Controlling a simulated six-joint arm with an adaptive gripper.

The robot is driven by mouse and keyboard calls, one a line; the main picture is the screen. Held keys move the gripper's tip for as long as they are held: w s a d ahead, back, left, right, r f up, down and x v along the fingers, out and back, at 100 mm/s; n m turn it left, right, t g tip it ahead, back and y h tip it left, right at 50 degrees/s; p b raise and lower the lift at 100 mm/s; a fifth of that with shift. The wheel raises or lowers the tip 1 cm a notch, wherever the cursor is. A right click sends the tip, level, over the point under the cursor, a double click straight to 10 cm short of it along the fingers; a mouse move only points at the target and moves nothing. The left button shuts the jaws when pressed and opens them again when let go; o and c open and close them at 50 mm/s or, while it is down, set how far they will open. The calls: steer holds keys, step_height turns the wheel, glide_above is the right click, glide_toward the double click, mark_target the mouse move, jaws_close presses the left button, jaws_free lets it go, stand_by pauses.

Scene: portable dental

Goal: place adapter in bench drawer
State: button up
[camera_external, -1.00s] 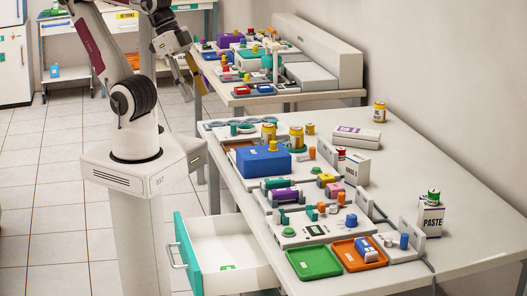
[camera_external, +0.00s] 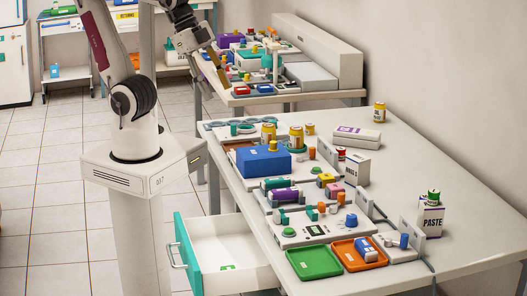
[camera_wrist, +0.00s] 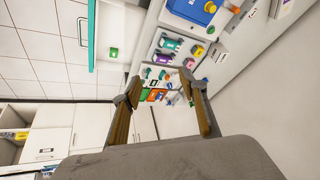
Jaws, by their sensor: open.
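The bench drawer (camera_external: 231,248) is pulled out at the near left of the bench, with a teal front and white inside. A small green piece (camera_external: 227,267) with a pale mark lies on its floor. The drawer (camera_wrist: 92,35) and the green piece (camera_wrist: 113,52) also show in the wrist view. I cannot tell which small part is the adapter. My gripper (camera_external: 217,72) is high at the back, in front of the far bench in the picture. In the wrist view my gripper (camera_wrist: 162,84) is open, with nothing held between its fingers.
The near bench (camera_external: 470,250) carries a blue box (camera_external: 263,162), several small devices, a green tray (camera_external: 314,263), an orange tray (camera_external: 350,262) and a paste box (camera_external: 430,218). The far bench is crowded. The bench's right side is mostly clear.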

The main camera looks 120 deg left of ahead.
steer(key=w+a+m+g+y, duration=0.1)
steer(key=w+a+m, duration=0.3)
steer(key=w+a, duration=0.35)
steer(key=m+g+y, duration=0.2)
steer(key=m+g, duration=0.1)
steer(key=m, duration=1.2)
glide_above(341, 149)
steer(key=d, duration=0.2)
step_height(341, 149, down, 22)
steer(key=shift+s+d+r, duration=0.15)
steer(key=shift+s+r, duration=0.1)
steer(key=shift+s, duration=0.2)
steer(key=shift+x, duration=1.3)
steer(key=shift+x, duration=2.6)
